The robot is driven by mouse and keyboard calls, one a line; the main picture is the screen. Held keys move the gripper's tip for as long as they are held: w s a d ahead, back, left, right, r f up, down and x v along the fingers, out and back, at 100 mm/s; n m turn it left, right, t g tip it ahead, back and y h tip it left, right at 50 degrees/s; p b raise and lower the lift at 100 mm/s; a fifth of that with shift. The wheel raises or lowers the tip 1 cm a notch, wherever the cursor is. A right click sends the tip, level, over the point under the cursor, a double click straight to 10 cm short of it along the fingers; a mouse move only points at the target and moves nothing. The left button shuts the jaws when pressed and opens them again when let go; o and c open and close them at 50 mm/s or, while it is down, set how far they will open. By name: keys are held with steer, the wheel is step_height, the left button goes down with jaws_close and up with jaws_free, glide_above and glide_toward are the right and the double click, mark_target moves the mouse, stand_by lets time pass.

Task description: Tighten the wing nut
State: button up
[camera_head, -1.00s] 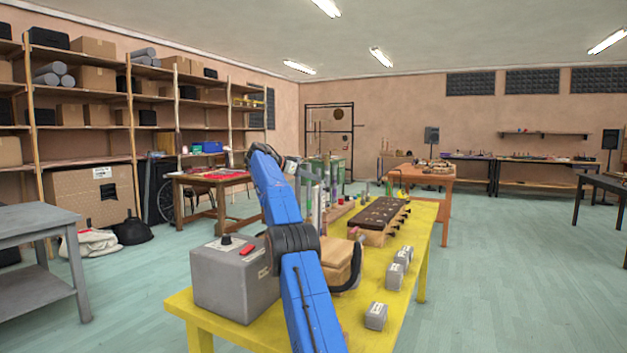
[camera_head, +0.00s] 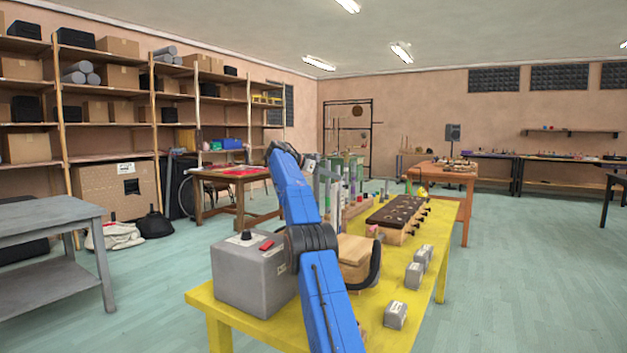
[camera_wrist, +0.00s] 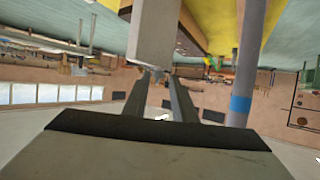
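In the wrist view my gripper (camera_wrist: 162,82) shows two dark fingers with a gap between them. A small greyish metal piece (camera_wrist: 156,73) shows at the fingertips, below the end of a pale grey block (camera_wrist: 154,30). It may be the wing nut, but it is too small to tell, and I cannot tell whether the fingers touch it. A grey post with a blue band (camera_wrist: 240,104) stands to the right of the fingers. In the head view my blue arm reaches over the yellow table (camera_head: 418,282), and my gripper is not distinguishable there.
The yellow table carries a grey box with a red button (camera_head: 266,245), a wooden box (camera_head: 353,250), a dark-topped wooden instrument (camera_head: 397,213), upright tubes (camera_head: 335,190) and several small grey blocks (camera_head: 396,315). A grey table (camera_head: 50,212) stands left.

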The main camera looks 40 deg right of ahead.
steer(key=shift+s+r+n+t, duration=0.2)
steer(key=shift+r+n+t, duration=0.1)
steer(key=shift+n, duration=0.1)
steer(key=shift+s+a+f+t, duration=0.1)
steer(key=shift+s+t, duration=0.05)
steer(key=shift+t, duration=0.25)
steer(key=shift+s+n+t, duration=0.2)
steer(key=shift+n+t, duration=0.3)
steer(key=shift+n, duration=0.2)
